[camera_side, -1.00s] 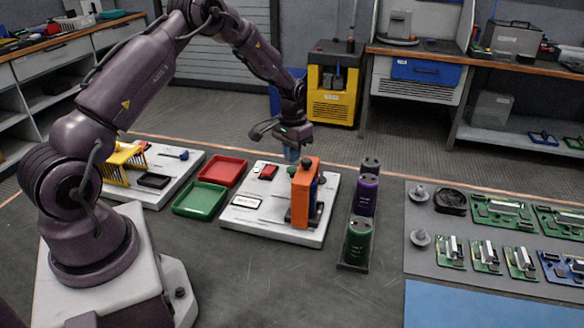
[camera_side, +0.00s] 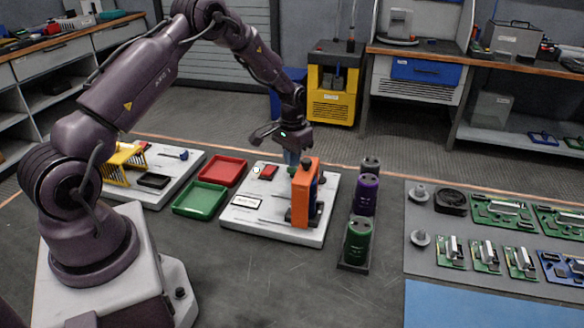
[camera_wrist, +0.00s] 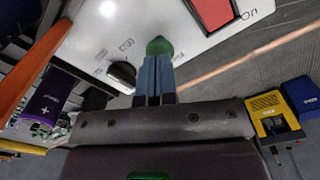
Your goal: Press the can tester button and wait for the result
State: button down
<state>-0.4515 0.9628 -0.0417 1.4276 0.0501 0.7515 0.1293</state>
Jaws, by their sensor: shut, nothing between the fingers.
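The can tester is a white panel (camera_side: 262,222) with an orange upright fixture (camera_side: 306,195). A round green button (camera_wrist: 159,46) shows on the panel in the wrist view. My gripper (camera_wrist: 158,58) has its blue fingers shut together, empty, with their tips at the button. The tips seem to touch it, but I cannot tell how far it is pressed. In the side view my gripper (camera_side: 292,158) points down behind the orange fixture, which hides the contact. A black knob (camera_wrist: 121,75) and a red part (camera_wrist: 213,12) are beside the button. I cannot read any result.
A purple can (camera_side: 365,195) and a green can (camera_side: 358,241) stand with a darker one right of the tester. A red tray (camera_side: 222,171) and a green tray (camera_side: 200,198) lie left of it. Circuit boards (camera_side: 502,210) lie on a grey mat at right.

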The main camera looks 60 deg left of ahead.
jog(key=shift+f, duration=1.25)
jog(key=shift+r, duration=3.55)
jog(key=s+d+r+m+t, duration=0.1)
jog(key=s+d+r+t, duration=0.1)
jog(key=s+d+r, duration=0.8)
jog(key=s+d+r+m+t, duration=0.2)
jog(key=s+d+r+t, duration=0.1)
jog(key=s+d+r, duration=0.7)
jog(key=s+r, duration=0.3)
jog(key=s, duration=0.1)
jog(key=shift+s+r+t, duration=0.3)
jog(key=shift+s+r, duration=0.05)
jog(key=shift+s, duration=0.05)
